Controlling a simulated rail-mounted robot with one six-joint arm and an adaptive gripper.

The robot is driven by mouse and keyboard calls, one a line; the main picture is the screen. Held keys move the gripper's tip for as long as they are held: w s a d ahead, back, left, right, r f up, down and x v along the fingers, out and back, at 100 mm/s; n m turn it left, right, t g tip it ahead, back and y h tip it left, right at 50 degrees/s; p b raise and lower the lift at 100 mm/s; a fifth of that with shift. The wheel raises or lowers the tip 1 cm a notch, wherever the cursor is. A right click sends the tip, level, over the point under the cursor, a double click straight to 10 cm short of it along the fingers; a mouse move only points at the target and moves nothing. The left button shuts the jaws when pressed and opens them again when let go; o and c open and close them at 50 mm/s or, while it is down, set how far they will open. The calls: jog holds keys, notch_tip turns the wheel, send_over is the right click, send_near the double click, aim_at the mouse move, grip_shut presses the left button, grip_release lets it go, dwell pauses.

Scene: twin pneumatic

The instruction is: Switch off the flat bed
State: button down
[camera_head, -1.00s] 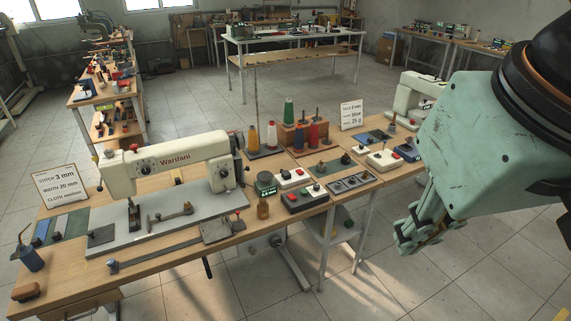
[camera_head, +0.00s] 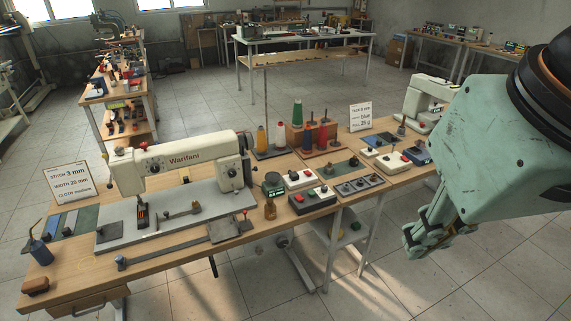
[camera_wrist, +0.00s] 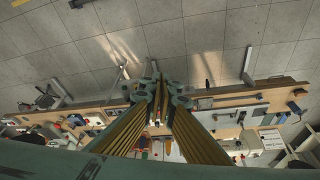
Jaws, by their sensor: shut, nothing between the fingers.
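A cream sewing machine marked Warifani (camera_head: 185,157) stands on a grey flat bed plate (camera_head: 175,222) on the wooden bench at left. Right of it are a dark box with red and green buttons (camera_head: 312,201) and a white box with a red button (camera_head: 299,179). Another white box with a red button (camera_head: 392,161) lies further right. Which box belongs to the flat bed I cannot tell. My gripper (camera_head: 418,255) is shut and empty in front of the bench's right part, apart from everything. In the wrist view the gripper (camera_wrist: 160,88) hides part of the bench below.
A second cream machine (camera_head: 425,100) stands at the bench's right end. A sign (camera_head: 67,183) stands at left. The floor in front (camera_head: 390,290) is clear.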

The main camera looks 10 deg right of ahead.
jog(key=shift+w, duration=0.1)
jog(key=w+a+f+n+g+p, duration=0.1)
jog(key=w, duration=1.6)
jog(key=w+a+f+n+p, duration=0.1)
jog(key=w+f, duration=0.1)
jog(key=w, duration=1.4)
jog(key=w+a+f+n+g+p, duration=0.1)
jog(key=w+a+f, duration=0.1)
jog(key=w+f, duration=2.4)
jog(key=shift+w+a+n+y, duration=0.3)
jog(key=shift+w+n, duration=0.1)
jog(key=shift+w, duration=0.1)
jog(key=shift+f, duration=0.1)
